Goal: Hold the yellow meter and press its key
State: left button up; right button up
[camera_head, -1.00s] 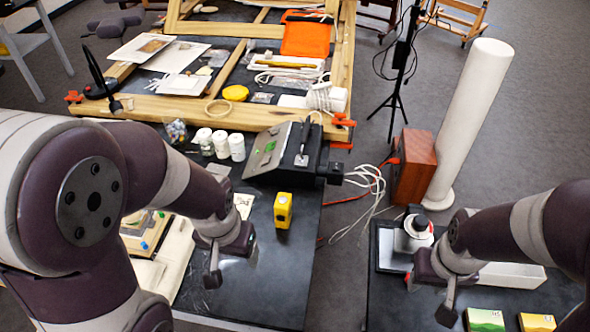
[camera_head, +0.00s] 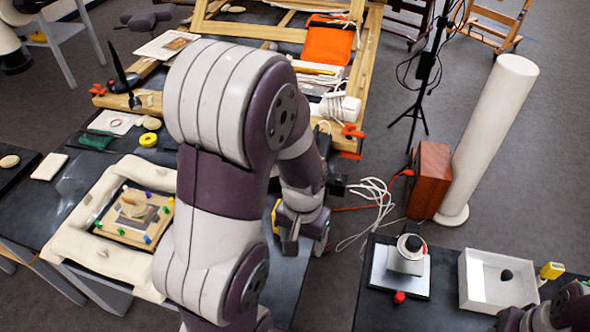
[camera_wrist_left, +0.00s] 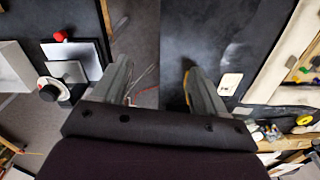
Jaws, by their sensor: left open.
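The yellow meter (camera_head: 276,216) stands on the dark table, mostly hidden behind my left arm and gripper in the head view. Only a narrow yellow strip of it shows, and its key is out of sight. My left gripper (camera_head: 305,236) is open just to the right of that strip. In the left wrist view the open fingers (camera_wrist_left: 155,75) have dark tabletop and floor between them. A thin yellow sliver (camera_wrist_left: 186,86) shows beside the right-hand finger; contact cannot be told. My right gripper (camera_head: 515,319) is at the bottom right, largely cut off.
A padded frame with pegs (camera_head: 135,215) lies on the left of the table. On the separate right table are a white tray (camera_head: 475,285) and a white device with a black knob (camera_head: 407,255). Cables (camera_head: 375,195) and a wooden box (camera_head: 428,180) stand in the gap between the tables.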

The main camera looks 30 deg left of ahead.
pick_arm(q)
jog(key=w+a+f+n+p, duration=0.25)
jog(key=w+a+p, duration=0.25)
jog(key=w+a, duration=0.9)
jog(key=shift+m, duration=0.55)
jog(key=f+p, duration=0.1)
jog(key=f, duration=0.3)
jog(key=f+p, duration=0.1)
jog(key=f, duration=0.2)
jog(key=s+a+f+p, duration=0.1)
jog(key=f, duration=0.3)
jog(key=shift+s+f+p, duration=0.1)
jog(key=shift+f+p, duration=0.25)
jog(key=shift+d+f, duration=0.15)
jog(key=shift+f, duration=0.25)
pick_arm(e)
notch_tip(320, 180, up, 10)
jog(key=shift+a+f, duration=0.2)
pick_arm(q)
jog(key=c, duration=1.1)
pick_arm(e)
grip_shut()
